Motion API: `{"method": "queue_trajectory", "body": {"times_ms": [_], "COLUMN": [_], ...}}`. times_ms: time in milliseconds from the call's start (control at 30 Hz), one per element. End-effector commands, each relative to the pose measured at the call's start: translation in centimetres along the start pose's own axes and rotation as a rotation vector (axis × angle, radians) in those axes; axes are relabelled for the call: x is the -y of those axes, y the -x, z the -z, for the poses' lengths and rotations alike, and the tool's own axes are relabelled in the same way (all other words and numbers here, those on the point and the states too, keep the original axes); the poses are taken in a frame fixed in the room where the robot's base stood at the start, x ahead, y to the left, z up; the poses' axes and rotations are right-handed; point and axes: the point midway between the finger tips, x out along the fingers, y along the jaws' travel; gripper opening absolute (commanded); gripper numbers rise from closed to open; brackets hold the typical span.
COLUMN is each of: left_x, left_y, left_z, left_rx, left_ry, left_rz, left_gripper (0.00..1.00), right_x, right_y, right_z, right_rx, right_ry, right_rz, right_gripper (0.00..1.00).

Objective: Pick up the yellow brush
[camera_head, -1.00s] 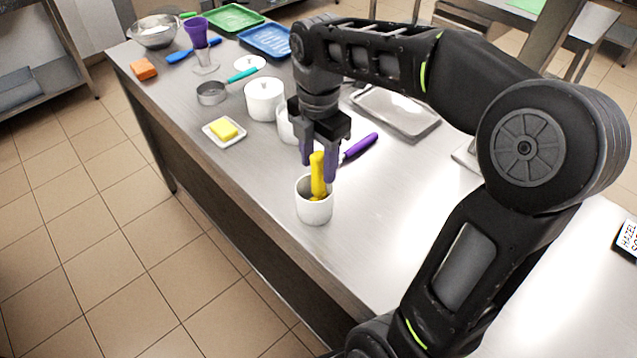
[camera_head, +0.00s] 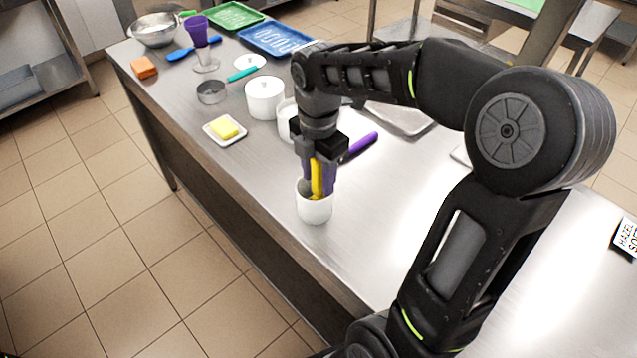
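The yellow brush (camera_head: 317,180) stands upright in a white cup (camera_head: 315,211) near the front edge of the steel table. Only its yellow handle shows; its lower end is hidden inside the cup. My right gripper (camera_head: 319,188) points down over the cup, with its purple fingers on either side of the yellow handle. The fingers look apart, and I cannot tell whether they touch the handle. My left gripper is not in view.
A purple-handled tool (camera_head: 359,146) lies just behind my gripper. White lidded jars (camera_head: 264,98), a butter dish (camera_head: 225,131) and a steel tray (camera_head: 405,120) stand nearby. The table front edge is close to the cup.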

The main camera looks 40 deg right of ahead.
Motion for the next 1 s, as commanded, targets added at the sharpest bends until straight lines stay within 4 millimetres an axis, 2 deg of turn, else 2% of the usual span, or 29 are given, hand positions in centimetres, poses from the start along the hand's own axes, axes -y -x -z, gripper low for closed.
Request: {"method": "queue_trajectory", "body": {"times_ms": [33,500,1000], "left_x": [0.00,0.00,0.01], "left_y": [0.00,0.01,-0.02], "left_z": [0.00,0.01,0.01], "left_rx": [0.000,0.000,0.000], "left_ry": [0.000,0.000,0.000], "left_rz": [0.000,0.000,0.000], "left_gripper": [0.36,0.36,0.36], "right_x": [0.00,0.00,-0.03], "right_y": [0.01,0.01,0.16], "right_z": [0.00,0.00,-0.01], "right_rx": [0.000,0.000,0.000], "right_ry": [0.000,0.000,0.000], "right_rz": [0.000,0.000,-0.001], "right_gripper": [0.37,0.00,0.00]}}
